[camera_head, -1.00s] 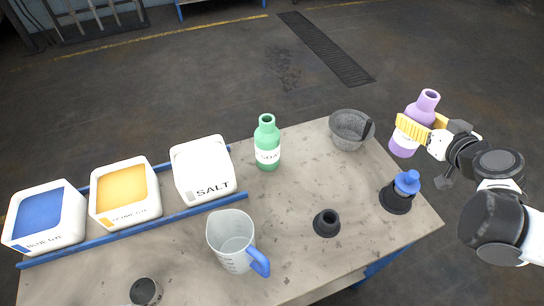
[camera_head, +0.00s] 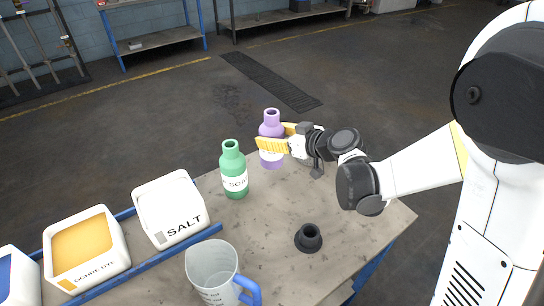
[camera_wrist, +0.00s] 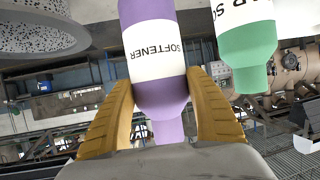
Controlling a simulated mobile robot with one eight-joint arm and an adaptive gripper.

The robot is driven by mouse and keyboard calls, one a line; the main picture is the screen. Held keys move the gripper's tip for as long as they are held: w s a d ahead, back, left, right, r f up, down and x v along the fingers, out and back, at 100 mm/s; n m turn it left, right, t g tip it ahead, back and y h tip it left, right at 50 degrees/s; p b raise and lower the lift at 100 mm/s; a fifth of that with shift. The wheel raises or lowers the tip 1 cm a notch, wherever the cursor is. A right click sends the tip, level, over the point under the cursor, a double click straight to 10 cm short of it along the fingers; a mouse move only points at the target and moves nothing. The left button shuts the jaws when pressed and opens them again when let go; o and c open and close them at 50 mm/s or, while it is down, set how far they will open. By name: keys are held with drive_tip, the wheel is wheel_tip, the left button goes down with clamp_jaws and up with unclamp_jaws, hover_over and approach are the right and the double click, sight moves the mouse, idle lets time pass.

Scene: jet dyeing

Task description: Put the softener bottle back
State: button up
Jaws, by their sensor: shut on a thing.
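The softener bottle (camera_head: 271,157) is purple with a white label and stands about upright at the back of the table, to the right of the green soda bottle (camera_head: 233,172). In the wrist view its label (camera_wrist: 155,50) reads SOFTENER. My gripper (camera_head: 273,139) is shut on the bottle from the right, with its yellow fingers on either side below the mouth. The wrist view shows both fingers (camera_wrist: 160,92) around the bottle. The bottle's base is close to the tabletop, but I cannot tell whether it touches.
The green bottle (camera_wrist: 247,45) is close beside the held one. A speckled grey bowl (camera_wrist: 40,28) shows at the wrist view's upper left.

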wheel_tip(320, 180, down, 4)
drive_tip(key=shift+f+b, duration=0.25)
drive_tip(key=shift+b, duration=0.7)
drive_tip(key=shift+r, duration=0.1)
drive_tip(key=o, duration=1)
drive_tip(key=shift+f, duration=0.2)
drive_tip(key=o, duration=0.4)
drive_tip(key=shift+r, duration=0.1)
drive_tip(key=shift+r, duration=0.1)
